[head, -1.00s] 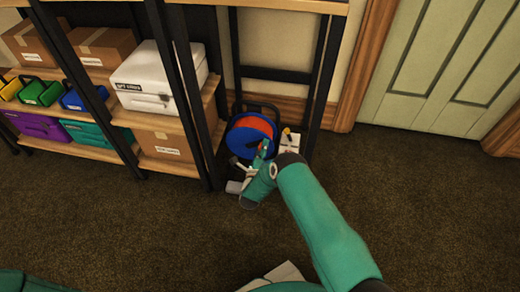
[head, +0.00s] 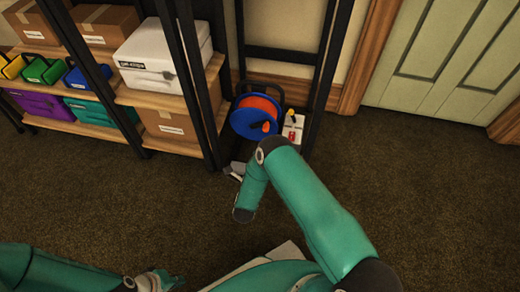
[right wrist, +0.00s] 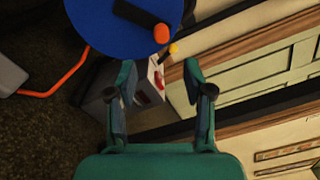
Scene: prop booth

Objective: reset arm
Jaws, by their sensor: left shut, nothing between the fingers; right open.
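My right gripper (right wrist: 158,72) is open and empty in the right wrist view, its two teal fingers apart. A blue cable reel (right wrist: 112,25) with an orange cable shows ahead of it, and the reel also stands by the shelf in the head view (head: 243,125). A white box (right wrist: 150,85) with a red mark shows between and beyond the fingers. In the head view the right arm's forearm crosses the middle and its gripper is mostly hidden. My left gripper (head: 172,281) is shut and empty at the bottom left, low in the picture.
A shelf unit at left holds cardboard boxes (head: 107,22), a white case (head: 155,60) and coloured bins (head: 42,70). A dark upright frame (head: 326,75) stands around the reel. The carpet (head: 440,200) in front of the pale door (head: 440,60) is clear.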

